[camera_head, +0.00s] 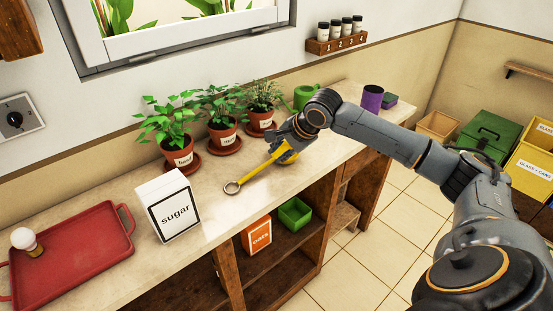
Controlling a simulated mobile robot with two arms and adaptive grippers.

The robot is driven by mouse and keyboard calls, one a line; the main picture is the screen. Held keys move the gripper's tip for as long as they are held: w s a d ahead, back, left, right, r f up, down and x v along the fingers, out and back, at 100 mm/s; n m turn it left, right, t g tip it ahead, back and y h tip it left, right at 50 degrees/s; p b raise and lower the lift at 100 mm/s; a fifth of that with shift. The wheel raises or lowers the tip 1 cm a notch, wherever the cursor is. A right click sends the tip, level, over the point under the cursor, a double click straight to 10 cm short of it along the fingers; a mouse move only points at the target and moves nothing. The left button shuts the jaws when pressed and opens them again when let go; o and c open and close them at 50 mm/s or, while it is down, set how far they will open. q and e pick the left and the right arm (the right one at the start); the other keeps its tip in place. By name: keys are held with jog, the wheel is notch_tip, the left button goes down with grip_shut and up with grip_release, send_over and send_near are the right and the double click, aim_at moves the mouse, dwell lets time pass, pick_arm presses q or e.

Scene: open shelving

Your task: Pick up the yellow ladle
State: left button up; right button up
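The yellow ladle (258,172) lies over the counter, with a ring-shaped end at the lower left and a wider yellow part at the upper right. My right gripper (284,149) is at that wider end, with yellow showing around its dark fingers. The fingers partly cover the ladle there, so I cannot tell whether they are closed on it or whether it is lifted. My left gripper is not in view.
Potted herbs (222,133) on saucers line the back of the counter. A green watering can (304,95) and purple cup (372,98) stand behind my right arm.

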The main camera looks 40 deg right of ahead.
aim_at(271, 160)
jog(key=x, duration=0.4)
jog(key=shift+f, duration=0.15)
jog(key=shift+w+f, duration=0.3)
jog(key=shift+f, duration=0.15)
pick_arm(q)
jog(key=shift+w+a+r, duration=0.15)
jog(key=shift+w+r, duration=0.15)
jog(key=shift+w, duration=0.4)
pick_arm(e)
jog(key=shift+r, duration=0.1)
grip_shut()
